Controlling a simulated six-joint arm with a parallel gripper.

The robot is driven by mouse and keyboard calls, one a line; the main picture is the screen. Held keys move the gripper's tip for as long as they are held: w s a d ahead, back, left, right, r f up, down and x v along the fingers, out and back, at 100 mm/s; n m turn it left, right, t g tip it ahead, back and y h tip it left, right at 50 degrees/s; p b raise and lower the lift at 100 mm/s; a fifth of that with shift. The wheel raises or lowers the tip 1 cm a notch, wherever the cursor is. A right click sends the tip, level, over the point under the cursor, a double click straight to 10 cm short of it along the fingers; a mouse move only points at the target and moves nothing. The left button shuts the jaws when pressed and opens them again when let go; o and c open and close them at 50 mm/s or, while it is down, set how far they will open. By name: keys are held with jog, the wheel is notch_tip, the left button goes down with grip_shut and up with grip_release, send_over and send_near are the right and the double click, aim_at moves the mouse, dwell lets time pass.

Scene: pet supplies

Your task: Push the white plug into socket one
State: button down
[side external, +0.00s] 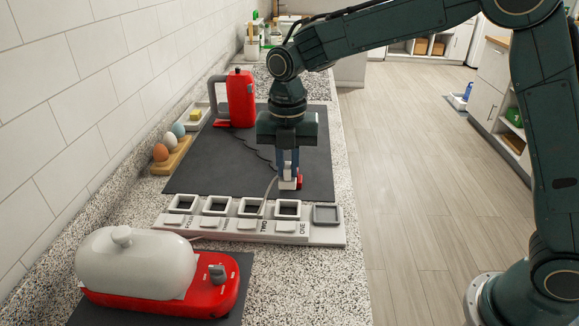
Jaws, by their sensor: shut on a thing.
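My gripper (288,176) points down and is shut on the white plug (287,185), with a small red part showing at its right. The plug appears over the near edge of the dark mat, just beyond socket one (288,208) in the picture. Its height above the surface is hard to tell. A grey cord (266,196) runs down from the plug across the strip.
A red-and-white appliance (208,294) sits in front of the strip. The dark mat (225,165) is mostly clear. The counter's edge is at right.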

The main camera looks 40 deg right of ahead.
aim_at(288, 185)
jog(key=shift+f, duration=2.65)
jog(key=shift+f, duration=1.5)
jog(key=c, duration=1.4)
grip_release()
jog(key=shift+o, duration=0.3)
jog(key=shift+r, duration=0.15)
notch_tip(288, 185, up, 14)
jog(key=shift+f, duration=0.25)
